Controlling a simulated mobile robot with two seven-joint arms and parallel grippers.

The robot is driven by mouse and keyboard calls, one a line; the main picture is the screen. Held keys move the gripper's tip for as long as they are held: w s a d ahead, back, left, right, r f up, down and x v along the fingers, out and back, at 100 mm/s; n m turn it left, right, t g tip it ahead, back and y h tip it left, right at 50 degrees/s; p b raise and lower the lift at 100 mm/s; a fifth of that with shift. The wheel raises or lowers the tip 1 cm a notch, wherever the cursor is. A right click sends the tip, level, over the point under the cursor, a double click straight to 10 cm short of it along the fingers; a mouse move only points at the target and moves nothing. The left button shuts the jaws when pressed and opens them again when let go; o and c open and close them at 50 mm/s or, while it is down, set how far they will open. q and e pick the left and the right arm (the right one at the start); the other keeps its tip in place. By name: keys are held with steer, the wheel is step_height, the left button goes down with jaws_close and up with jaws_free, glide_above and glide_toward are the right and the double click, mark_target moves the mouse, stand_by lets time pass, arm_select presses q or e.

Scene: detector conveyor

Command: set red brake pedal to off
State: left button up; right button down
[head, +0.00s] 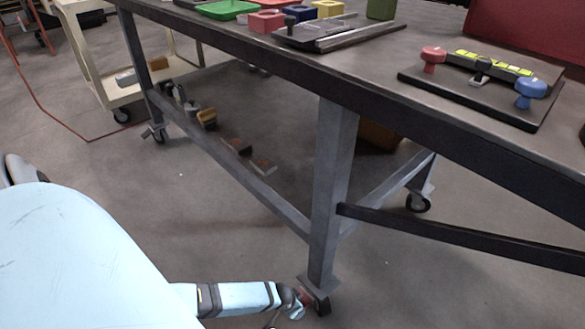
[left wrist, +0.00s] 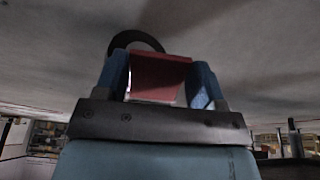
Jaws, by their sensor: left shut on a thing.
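The red brake pedal (left wrist: 160,76) sits between the two blue fingers of my left gripper (left wrist: 162,88) in the left wrist view. The gripper is shut on it, with the pedal's broad red face showing. The dark caster wheel (left wrist: 137,39) shows just behind the pedal. In the head view my left gripper (head: 300,303) is low at the foot of the nearest table leg, beside the caster wheel (head: 322,306). There the pedal is small and mostly hidden by the fingers. My right gripper is in neither view.
The grey table leg (head: 332,190) rises directly above the caster, with low crossbars (head: 440,232) running from it. The tabletop (head: 360,80) overhangs this spot. Several loose items lie on the floor under the table. The floor in front of the leg is clear.

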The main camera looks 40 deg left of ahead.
arm_select(q)
steer(key=shift+r+g+p, duration=0.4)
steer(key=shift+r+p, duration=0.1)
steer(key=shift+r+g+p, duration=0.2)
steer(key=shift+g+p, duration=0.1)
steer(key=shift+p, duration=0.15)
steer(key=shift+w+d+r+g+p, duration=0.1)
steer(key=shift+r+g+p, duration=0.1)
steer(key=shift+g+p, duration=0.2)
steer(key=shift+w+r+g+p, duration=0.15)
steer(key=shift+r+g+p, duration=0.25)
steer(key=shift+g+p, duration=0.45)
steer(key=shift+w+r+g+y, duration=0.1)
steer(key=shift+r+g+y, duration=0.2)
steer(key=shift+g, duration=0.55)
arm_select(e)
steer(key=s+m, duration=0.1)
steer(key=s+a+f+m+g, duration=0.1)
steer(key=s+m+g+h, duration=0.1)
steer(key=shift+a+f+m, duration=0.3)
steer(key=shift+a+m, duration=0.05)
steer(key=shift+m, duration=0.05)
arm_select(q)
steer(key=shift+g, duration=0.3)
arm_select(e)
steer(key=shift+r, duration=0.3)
